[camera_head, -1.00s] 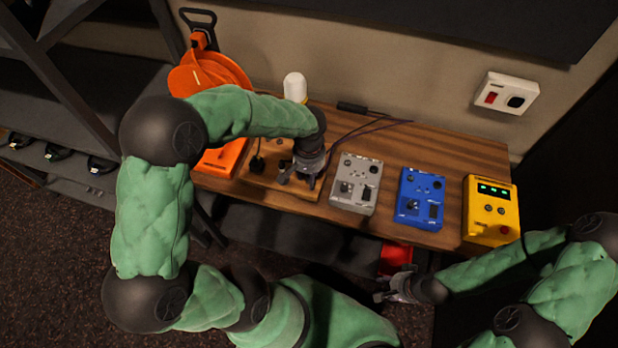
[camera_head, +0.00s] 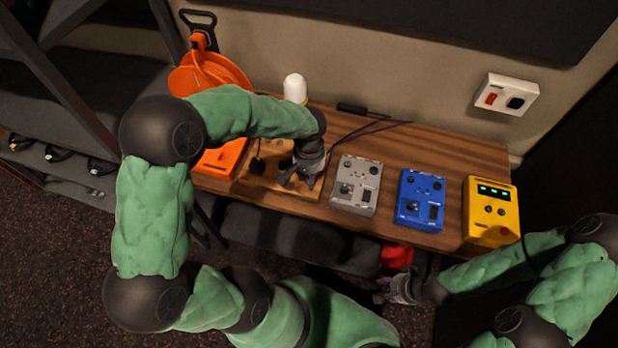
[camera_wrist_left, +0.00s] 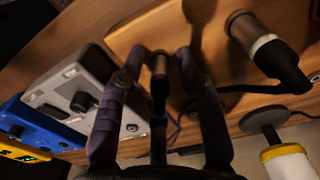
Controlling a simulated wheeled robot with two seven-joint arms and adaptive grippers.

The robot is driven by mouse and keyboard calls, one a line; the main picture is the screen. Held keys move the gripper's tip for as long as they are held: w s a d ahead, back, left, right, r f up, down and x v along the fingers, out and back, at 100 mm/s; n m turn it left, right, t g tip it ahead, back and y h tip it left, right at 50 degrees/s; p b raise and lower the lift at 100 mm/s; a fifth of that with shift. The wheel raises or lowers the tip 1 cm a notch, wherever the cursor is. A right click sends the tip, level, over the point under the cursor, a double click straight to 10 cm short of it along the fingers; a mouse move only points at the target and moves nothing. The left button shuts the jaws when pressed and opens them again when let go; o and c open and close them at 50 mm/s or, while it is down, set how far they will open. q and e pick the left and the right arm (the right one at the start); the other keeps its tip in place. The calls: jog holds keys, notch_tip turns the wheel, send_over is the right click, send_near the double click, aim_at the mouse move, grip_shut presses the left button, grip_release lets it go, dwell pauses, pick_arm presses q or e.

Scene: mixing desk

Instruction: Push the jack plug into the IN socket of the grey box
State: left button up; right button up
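The grey box (camera_head: 356,184) stands on the wooden desk, right of my left gripper (camera_head: 299,182). It also shows at the left of the left wrist view (camera_wrist_left: 75,85); I cannot read which socket is IN. The jack plug (camera_wrist_left: 159,78), a slim dark cylinder with a coppery part, lies between the fingers of my left gripper (camera_wrist_left: 160,60) in the left wrist view. The fingers stand apart on either side of it, over the light wooden board (camera_head: 250,183). In the head view the plug is hidden. My right gripper (camera_head: 384,290) is open and empty, low in front of the desk.
A blue box (camera_head: 421,199) and a yellow box (camera_head: 490,210) stand right of the grey box. A black plug (camera_wrist_left: 268,50) stands on the board beside my left gripper. A white-topped bottle (camera_head: 295,88), an orange cable reel (camera_head: 215,75) and loose purple cable (camera_head: 372,128) are behind.

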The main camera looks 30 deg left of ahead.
pick_arm(q)
grip_shut()
jog(key=shift+r, duration=0.15)
jog(key=shift+r+p, duration=2.2)
jog(key=shift+r, duration=0.65)
